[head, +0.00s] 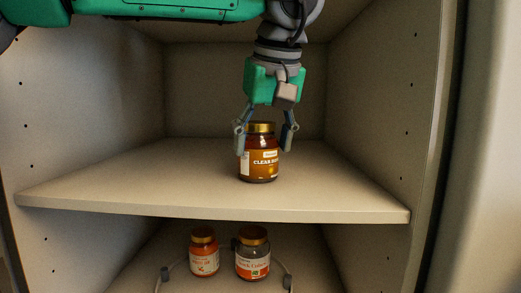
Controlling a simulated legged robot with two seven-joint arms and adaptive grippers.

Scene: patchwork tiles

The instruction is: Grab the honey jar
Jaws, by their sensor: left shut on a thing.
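The honey jar (260,168), amber with a gold lid and a label that begins "CLEAR", stands upright on the upper shelf (120,190). My left gripper (264,142) comes down from above. Its two fingers are closed on the jar's left and right sides near the top. My right gripper does not show.
On the lower shelf stand a red jar (204,258) with a gold lid and a dark jar (253,262) with an orange and white label. Cabinet walls close in the left (90,100) and right (385,110) sides. The upper shelf around the honey jar is clear.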

